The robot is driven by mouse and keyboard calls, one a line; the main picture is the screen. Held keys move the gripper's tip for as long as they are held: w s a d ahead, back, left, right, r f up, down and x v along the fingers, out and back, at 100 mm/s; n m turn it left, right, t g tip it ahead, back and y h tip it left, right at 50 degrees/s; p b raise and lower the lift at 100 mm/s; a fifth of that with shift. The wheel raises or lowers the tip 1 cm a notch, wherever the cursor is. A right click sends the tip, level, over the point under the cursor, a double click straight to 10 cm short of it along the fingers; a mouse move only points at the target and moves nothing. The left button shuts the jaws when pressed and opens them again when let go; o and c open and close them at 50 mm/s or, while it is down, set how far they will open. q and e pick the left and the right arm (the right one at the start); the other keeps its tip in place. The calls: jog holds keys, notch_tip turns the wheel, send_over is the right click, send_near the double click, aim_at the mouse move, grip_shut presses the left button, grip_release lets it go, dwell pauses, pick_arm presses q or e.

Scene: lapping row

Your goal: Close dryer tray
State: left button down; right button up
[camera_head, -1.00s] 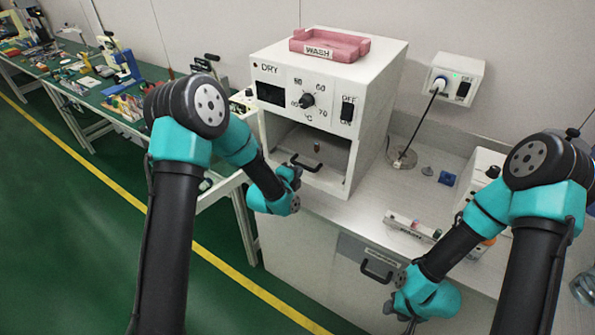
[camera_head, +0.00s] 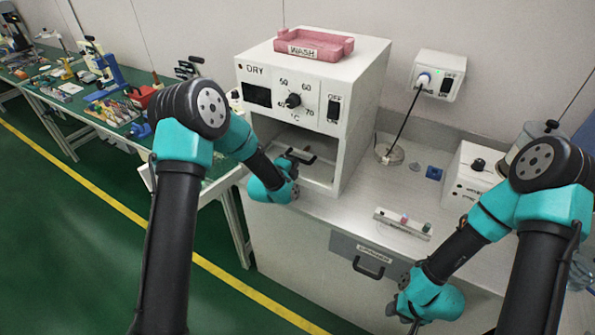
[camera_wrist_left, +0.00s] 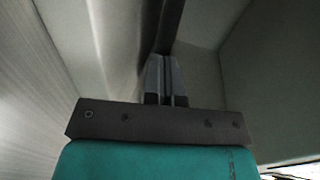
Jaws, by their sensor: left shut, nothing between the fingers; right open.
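The dryer (camera_head: 345,105) is a white box marked DRY, with a dial and an open bay in its lower front. The tray sits in this bay; its black handle (camera_head: 302,157) shows at the bay's mouth. The tray's far part is shadowed by the bay. My left gripper (camera_head: 291,166) is at the bay's mouth, close against the handle, though contact is unclear. In the left wrist view its fingers (camera_wrist_left: 165,80) are shut and empty, pointing at a dark upright bar (camera_wrist_left: 168,25). My right gripper (camera_head: 412,322) is open, low before the counter, its tips partly cut off.
A pink WASH tray (camera_head: 314,45) lies on top of the dryer. The counter (camera_head: 345,205) holds a strip with small coloured pieces (camera_head: 402,223) and a white box (camera_head: 470,172). A drawer with a black handle (camera_head: 369,267) is below. A green workbench (camera_head: 75,95) stands left.

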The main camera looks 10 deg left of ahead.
pick_arm(q)
jog(key=shift+w+r, duration=0.15)
jog(key=shift+w, duration=0.15)
jog(key=shift+s, duration=0.15)
jog(key=shift+s, duration=0.55)
jog(key=v, duration=1.3)
jog(key=shift+a, duration=0.15)
